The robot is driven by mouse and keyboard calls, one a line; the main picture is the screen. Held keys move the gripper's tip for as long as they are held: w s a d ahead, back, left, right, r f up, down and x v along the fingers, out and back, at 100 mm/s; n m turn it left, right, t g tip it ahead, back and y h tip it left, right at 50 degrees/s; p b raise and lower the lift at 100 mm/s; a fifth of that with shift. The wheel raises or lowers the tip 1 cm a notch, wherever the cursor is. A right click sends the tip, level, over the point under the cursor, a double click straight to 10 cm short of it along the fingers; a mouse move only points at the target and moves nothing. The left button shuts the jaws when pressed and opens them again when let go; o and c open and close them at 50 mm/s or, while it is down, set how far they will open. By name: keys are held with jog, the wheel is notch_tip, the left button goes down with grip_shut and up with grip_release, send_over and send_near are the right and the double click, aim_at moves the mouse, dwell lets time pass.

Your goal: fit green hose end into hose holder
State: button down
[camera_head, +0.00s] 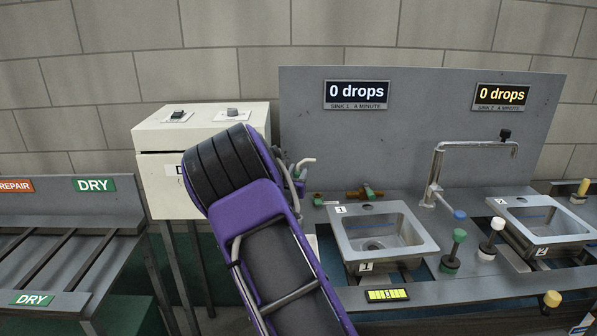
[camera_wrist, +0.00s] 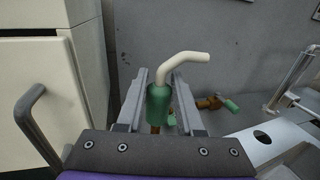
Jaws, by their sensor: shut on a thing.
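My gripper (camera_wrist: 158,105) is shut on a green sleeve, the green hose end (camera_wrist: 158,102). A pale bent tube (camera_wrist: 187,63) rises from its top and curves right; the tube also shows in the head view (camera_head: 304,162). The sleeve stands roughly upright between the fingers, with a brass-coloured piece just below it. In the head view my arm hides most of the gripper. I cannot tell which part is the hose holder. A brass fitting with a green end (camera_wrist: 215,102) lies to the right, by the back panel; the head view shows it too (camera_head: 365,192).
Sink 1 (camera_head: 408,262) is right of my arm, and sink 2 (camera_head: 585,239) is farther right. A tall faucet (camera_head: 437,175) stands between them. A white cabinet (camera_head: 160,180) is close on the left, with a dark handle (camera_wrist: 31,105). The grey back panel (camera_head: 420,130) rises behind the counter.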

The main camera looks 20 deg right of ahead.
jog(key=shift+f+b, duration=2.05)
jog(key=shift+f, duration=0.8)
jog(key=shift+f+b, duration=1.95)
jog(key=shift+f, duration=0.3)
jog(key=shift+c, duration=2.3)
grip_release()
jog(key=v, duration=1.7)
jog(key=shift+s+a+p, duration=0.15)
jog(key=shift+s+p, duration=0.05)
jog(key=shift+p, duration=0.2)
